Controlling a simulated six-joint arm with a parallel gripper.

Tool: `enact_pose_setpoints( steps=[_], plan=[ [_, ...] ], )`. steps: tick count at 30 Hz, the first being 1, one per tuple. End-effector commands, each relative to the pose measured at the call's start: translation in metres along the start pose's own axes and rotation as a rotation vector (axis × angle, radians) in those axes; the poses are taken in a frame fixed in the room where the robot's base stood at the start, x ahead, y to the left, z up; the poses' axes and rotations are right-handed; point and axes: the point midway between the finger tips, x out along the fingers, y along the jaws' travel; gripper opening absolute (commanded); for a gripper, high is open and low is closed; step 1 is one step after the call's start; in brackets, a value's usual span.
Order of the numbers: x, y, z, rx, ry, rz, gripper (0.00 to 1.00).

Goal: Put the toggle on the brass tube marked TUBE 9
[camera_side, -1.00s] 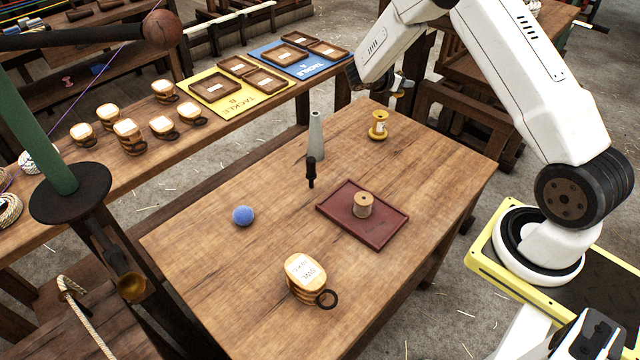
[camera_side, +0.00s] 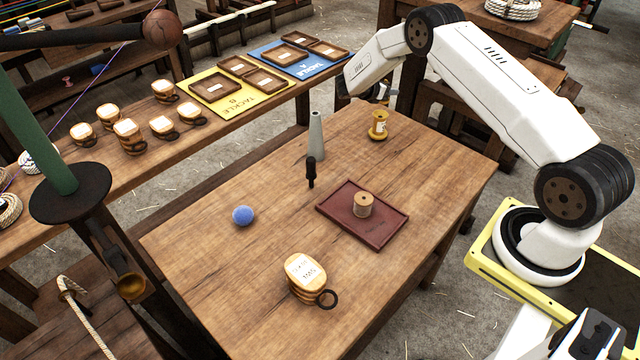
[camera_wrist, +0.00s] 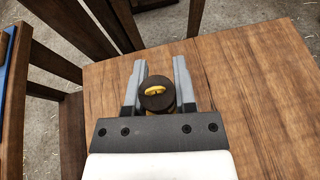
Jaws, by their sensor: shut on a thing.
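My gripper (camera_wrist: 157,68) is shut on a dark round piece with a yellow loop on its top, which I take for the toggle (camera_wrist: 154,98). In the side view my gripper (camera_side: 381,92) is small and partly hidden behind my arm, at the far corner of the table. A yellow, spool-like tube with a white label (camera_side: 378,126) stands upright just below it; I take it for the brass tube, but its marking is too small to read. In the wrist view the held piece hides most of what is under it.
On the table (camera_side: 220,285) are a grey cone (camera_side: 316,137), a dark-handled tool (camera_side: 311,172), a blue ball (camera_side: 243,215), a labelled wooden block with a ring (camera_side: 304,275), and a red tray (camera_side: 345,222) holding a wooden spool (camera_side: 362,204). The near table is mostly clear.

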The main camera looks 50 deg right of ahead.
Motion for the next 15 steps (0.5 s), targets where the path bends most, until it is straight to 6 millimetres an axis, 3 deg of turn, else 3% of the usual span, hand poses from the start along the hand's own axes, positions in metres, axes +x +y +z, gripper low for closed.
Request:
enact_pose_setpoints(
  steps=[8, 15],
  plan=[
    [0.003, 0.003, -0.005, 0.0, 0.0, -0.001, 0.0],
    [0.012, 0.003, -0.027, 0.0, 0.001, -0.001, 0.0]
  ],
)
